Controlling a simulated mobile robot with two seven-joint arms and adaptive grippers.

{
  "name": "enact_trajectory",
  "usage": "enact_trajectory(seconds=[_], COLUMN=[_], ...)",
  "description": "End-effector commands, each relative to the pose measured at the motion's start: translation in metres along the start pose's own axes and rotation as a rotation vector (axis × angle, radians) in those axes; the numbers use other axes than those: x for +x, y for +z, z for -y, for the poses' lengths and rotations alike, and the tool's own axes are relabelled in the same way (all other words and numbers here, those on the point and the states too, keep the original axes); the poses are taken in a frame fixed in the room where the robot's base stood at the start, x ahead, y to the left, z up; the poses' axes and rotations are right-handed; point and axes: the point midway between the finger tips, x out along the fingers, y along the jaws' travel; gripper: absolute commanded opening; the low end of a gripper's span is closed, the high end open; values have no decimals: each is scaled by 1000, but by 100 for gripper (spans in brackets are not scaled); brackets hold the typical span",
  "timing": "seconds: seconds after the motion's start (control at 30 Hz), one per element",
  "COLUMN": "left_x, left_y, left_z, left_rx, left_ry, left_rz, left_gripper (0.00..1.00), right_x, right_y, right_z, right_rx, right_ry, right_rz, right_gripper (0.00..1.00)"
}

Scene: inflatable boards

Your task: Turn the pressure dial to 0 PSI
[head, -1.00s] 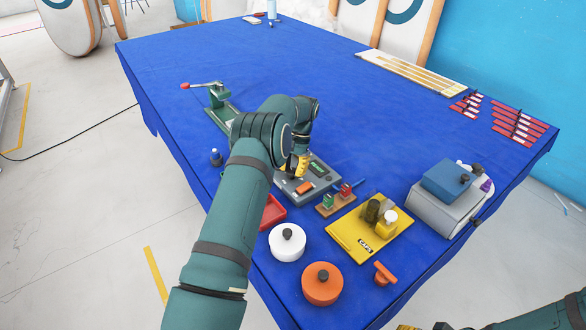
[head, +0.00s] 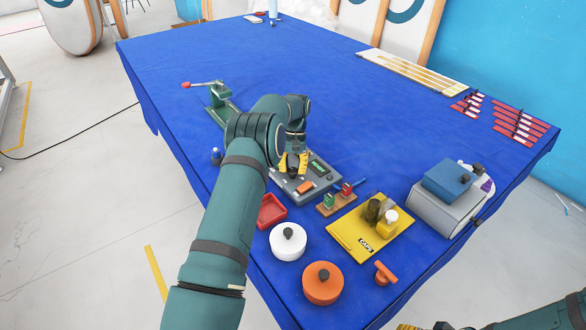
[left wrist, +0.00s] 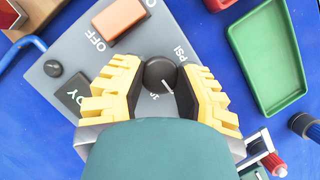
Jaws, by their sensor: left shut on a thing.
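My left gripper (head: 293,163) is over the near left part of the box. Part of my right gripper (head: 424,327) shows at the bottom edge, too cut off to read.
The box also has an orange switch (left wrist: 118,17) marked "OFF". A green tray (left wrist: 234,50) and a red tray (head: 271,211) lie close by. White (head: 288,243) and orange (head: 322,284) round pots stand nearer. A yellow case (head: 368,229) is right. The table's back half is mostly clear.

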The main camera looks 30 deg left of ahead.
Motion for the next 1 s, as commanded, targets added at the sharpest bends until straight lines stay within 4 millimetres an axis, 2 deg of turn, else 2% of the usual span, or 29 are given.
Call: enact_trajectory(seconds=[0.03, 0.13, 0.17, 0.23, 0.27, 0.67, 1.0], left_x=[6, 6, 6, 6, 5, -4, -50], left_y=[1, 2, 2, 1, 1, 0, 0], left_z=[0, 0, 0, 0, 0, 0, 0], left_rx=[-1, 0, 0, 0, 0, 1, 1], left_ry=[-2, -2, -2, -2, -2, -1, -1], left_rz=[16, 16, 16, 14, 13, 4, 3], left_gripper=[0, 0, 38, 63, 67, 67, 67], right_x=[0, 0, 0, 0, 0, 0, 0], right_y=[0, 0, 0, 0, 0, 0, 0], right_z=[0, 0, 0, 0, 0, 0, 0], right_rx=[0, 0, 0, 0, 0, 0, 0], right_ry=[0, 0, 0, 0, 0, 0, 0], right_rz=[0, 0, 0, 0, 0, 0, 0], right_gripper=[47, 47, 47, 47, 47, 47, 47])
